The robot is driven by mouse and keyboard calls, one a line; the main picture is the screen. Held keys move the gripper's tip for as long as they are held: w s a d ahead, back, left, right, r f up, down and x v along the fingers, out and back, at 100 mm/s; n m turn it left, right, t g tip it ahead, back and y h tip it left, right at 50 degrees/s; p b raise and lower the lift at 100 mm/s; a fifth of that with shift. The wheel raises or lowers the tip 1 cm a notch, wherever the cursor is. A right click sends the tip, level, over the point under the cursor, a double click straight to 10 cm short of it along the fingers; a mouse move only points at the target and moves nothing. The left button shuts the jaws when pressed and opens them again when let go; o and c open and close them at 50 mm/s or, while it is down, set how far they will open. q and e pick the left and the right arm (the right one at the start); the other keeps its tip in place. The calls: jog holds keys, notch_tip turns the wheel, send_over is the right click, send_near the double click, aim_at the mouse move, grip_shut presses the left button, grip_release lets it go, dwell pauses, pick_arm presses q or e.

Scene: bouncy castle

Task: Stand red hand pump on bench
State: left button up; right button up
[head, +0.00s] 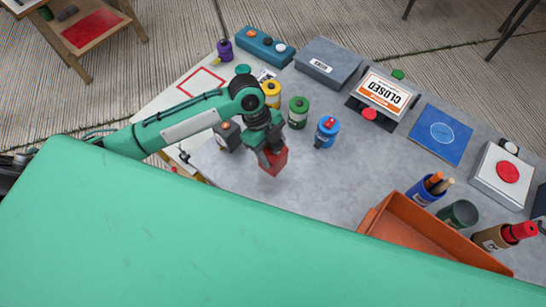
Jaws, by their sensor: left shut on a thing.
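My left gripper (268,150) is over the left part of the grey bench (310,185), pointing down. It is shut on a red, blocky thing (273,162), which I take to be the red hand pump. The gripper hides its upper part, and I cannot tell whether its underside touches the bench top. My right gripper is not in view.
Yellow (271,94), green (298,112) and blue (327,131) canisters stand close behind and right of the gripper. An orange tray (385,225) lies to the right. Bare bench lies between gripper and tray.

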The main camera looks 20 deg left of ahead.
pick_arm(q)
notch_tip(320, 180, down, 6)
jog(key=shift+r+p, duration=0.15)
jog(key=shift+p, duration=0.3)
jog(key=shift+f, duration=0.2)
jog(key=shift+f, duration=0.15)
jog(key=o, duration=1.3)
jog(key=shift+o, duration=0.2)
jog(key=b+v, duration=0.2)
jog(key=v, duration=1)
jog(key=shift+s, duration=0.1)
